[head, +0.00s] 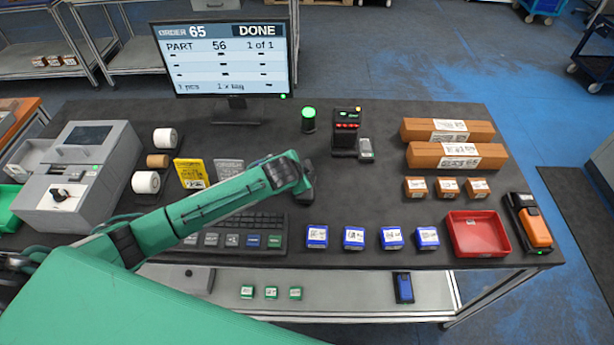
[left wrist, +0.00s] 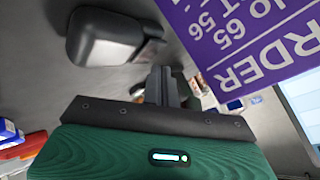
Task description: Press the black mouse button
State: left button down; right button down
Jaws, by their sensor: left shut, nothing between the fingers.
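My left arm comes in from the left in the head view, and my left gripper (head: 306,192) is over the middle of the dark table, right of the keyboard (head: 262,222). In the left wrist view its narrow dark fingers (left wrist: 164,84) are together and hold nothing. A dark rounded object with a grey face (left wrist: 104,42), possibly the mouse, lies on the tabletop beyond the fingers and left of them. It looks apart from them. I cannot pick out the mouse in the head view; my arm and gripper may hide it. My right gripper is out of view.
The monitor (head: 222,60) reads order 65, DONE. A purple order card (left wrist: 240,40) is close to the fingers. Small blue boxes (head: 354,238) and a red tray (head: 478,232) line the front edge. A green-lit button (head: 308,116) and a black device (head: 346,128) stand behind.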

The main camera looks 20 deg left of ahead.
pick_arm(q)
jog(key=shift+f, duration=0.1)
dwell(0.6)
jog(key=shift+f, duration=0.3)
jog(key=shift+s+f, duration=0.2)
jog(key=shift+f, duration=0.25)
jog(key=shift+s+f, duration=0.2)
jog(key=shift+f, duration=0.25)
dwell(0.6)
jog(key=shift+w, duration=0.2)
jog(key=shift+w+r+p, duration=0.15)
jog(key=shift+r+p, duration=0.35)
jog(key=shift+r, duration=0.2)
jog(key=shift+w+r+p, duration=0.15)
jog(key=shift+r+p, duration=0.3)
jog(key=shift+r, duration=0.25)
notch_tip(320, 180, up, 5)
jog(key=p, duration=0.5)
jog(key=shift+r, duration=0.15)
